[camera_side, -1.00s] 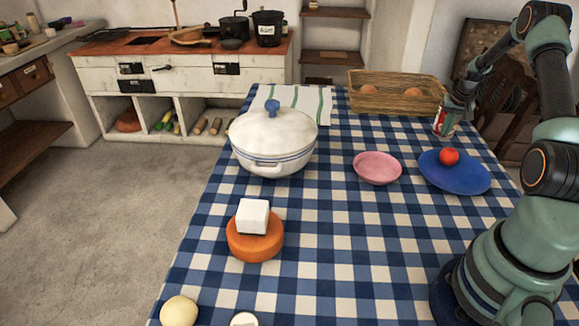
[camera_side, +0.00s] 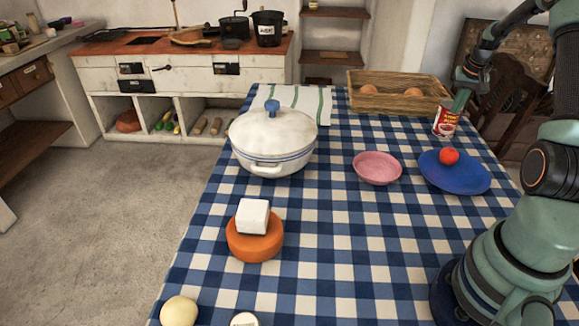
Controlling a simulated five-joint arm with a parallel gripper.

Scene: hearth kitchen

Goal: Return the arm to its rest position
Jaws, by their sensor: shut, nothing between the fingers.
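My gripper (camera_side: 460,102) is at the right of the camera_side view, just above and beside a red and white can (camera_side: 446,121). It is small in the picture and looks shut, with nothing held.
A blue plate (camera_side: 455,181) with a red tomato-like ball (camera_side: 449,156) lies below the can.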

